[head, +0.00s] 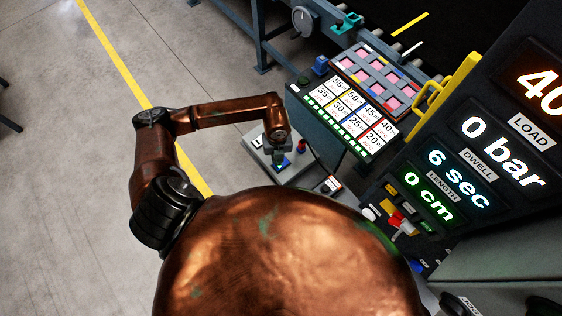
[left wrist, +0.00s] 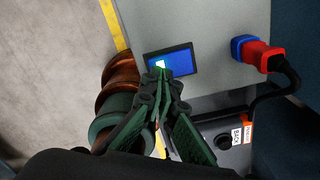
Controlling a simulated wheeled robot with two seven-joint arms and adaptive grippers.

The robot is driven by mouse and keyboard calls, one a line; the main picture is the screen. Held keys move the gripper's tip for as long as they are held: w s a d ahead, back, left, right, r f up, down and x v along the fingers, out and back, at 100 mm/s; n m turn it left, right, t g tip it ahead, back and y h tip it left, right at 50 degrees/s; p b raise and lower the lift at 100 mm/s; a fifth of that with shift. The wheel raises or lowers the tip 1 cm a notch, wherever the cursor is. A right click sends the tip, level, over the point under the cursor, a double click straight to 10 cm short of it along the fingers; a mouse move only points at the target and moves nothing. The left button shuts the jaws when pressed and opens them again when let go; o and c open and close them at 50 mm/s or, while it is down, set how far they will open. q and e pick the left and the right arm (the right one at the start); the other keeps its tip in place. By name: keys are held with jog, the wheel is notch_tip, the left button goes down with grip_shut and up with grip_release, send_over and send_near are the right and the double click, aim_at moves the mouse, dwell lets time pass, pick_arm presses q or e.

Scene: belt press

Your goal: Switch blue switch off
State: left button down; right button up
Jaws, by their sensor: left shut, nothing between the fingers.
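The blue switch (left wrist: 181,61) is a dark blue rectangle set in a light grey box, with a small bright pale patch at its left end. In the head view the blue switch (head: 284,163) shows only in part, beneath my left gripper (head: 278,158). In the left wrist view my left gripper (left wrist: 161,74) is shut and empty, its fingertips together at the lower left edge of the switch, by the bright patch. I cannot tell whether the tips touch it. My right gripper is not in view.
A red and blue plug (left wrist: 258,53) with a black cable stands right of the switch. A smaller box with a black knob (left wrist: 223,140) sits below. In the head view, a panel of numbered cards (head: 350,115) and a large display (head: 490,150) stand to the right.

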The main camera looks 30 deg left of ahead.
pick_arm(q)
jog(key=shift+f+b, duration=0.45)
jog(key=shift+f, duration=0.2)
jog(key=shift+f+b, duration=0.4)
jog(key=shift+f, duration=0.1)
dwell(0.4)
jog(key=shift+r, duration=0.25)
jog(key=shift+r+p, duration=1.05)
jog(key=shift+r, duration=0.25)
jog(key=shift+r+p, duration=1.25)
jog(key=shift+r, duration=0.75)
